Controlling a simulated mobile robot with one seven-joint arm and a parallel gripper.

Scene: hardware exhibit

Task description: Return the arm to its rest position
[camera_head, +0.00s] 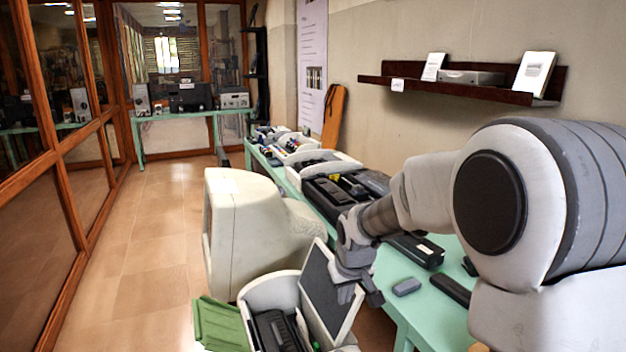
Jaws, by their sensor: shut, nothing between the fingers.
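My arm reaches in from the right side of the head view and bends down toward the middle. My gripper (360,295) hangs at the arm's end, pointing down, next to a dark flat panel (328,290) with a pale frame. It is shut with nothing seen in it. From this view I cannot tell whether it touches the panel. The gripper is in front of the left edge of the green table (405,310). The forearm hides part of the table and the things on it.
A small grey box (406,286) and dark devices lie on the green table. An old beige monitor (240,230) and an open white bin (270,292) stand left of the gripper. A dark wall shelf (460,88) is above. The tiled floor (150,270) at left is clear.

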